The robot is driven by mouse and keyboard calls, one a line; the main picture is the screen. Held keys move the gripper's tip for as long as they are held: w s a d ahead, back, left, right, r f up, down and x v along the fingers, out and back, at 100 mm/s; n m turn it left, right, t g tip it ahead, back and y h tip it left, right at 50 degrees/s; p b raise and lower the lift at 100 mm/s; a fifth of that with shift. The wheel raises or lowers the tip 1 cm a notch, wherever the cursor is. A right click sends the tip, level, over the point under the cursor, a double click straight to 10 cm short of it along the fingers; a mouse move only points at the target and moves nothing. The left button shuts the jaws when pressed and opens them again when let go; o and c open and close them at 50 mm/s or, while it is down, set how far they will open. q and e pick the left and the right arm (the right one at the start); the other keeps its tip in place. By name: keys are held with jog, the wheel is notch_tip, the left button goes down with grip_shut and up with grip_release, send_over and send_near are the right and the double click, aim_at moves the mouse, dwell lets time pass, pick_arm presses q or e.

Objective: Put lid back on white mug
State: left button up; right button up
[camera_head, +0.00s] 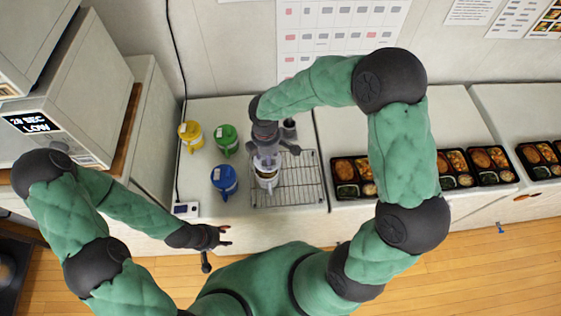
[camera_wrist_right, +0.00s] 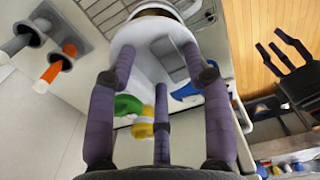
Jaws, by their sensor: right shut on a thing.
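The white mug (camera_head: 267,184) stands on the wire rack (camera_head: 303,180) in the head view. Its top is open and dark brown inside; part of it shows at the top edge of the right wrist view. My right gripper (camera_head: 267,154) is above the mug, shut on the white lid (camera_wrist_right: 150,45). The lid is a pale, glossy disc between the purple fingers (camera_wrist_right: 158,70). The lid is close to the mug's rim; I cannot tell whether they touch. My left gripper (camera_head: 217,237) is empty with its fingers spread, low and left of the rack.
Yellow (camera_head: 190,135), green (camera_head: 227,140) and blue (camera_head: 224,181) mugs stand left of the rack. A dark holder (camera_head: 289,130) stands behind it. Bento trays (camera_head: 348,190) line the counter at the right. A machine (camera_head: 60,120) stands at far left.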

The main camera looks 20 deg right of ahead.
jog(key=shift+w+a, duration=0.25)
jog(key=shift+w, duration=0.1)
notch_tip(320, 180, down, 6)
jog(key=b, duration=0.5)
jog(key=shift+f, duration=0.15)
jog(key=shift+f, duration=0.15)
dwell(1.9)
jog(key=o, duration=1.6)
jog(key=shift+r+p, duration=2.7)
jog(key=shift+r, duration=0.85)
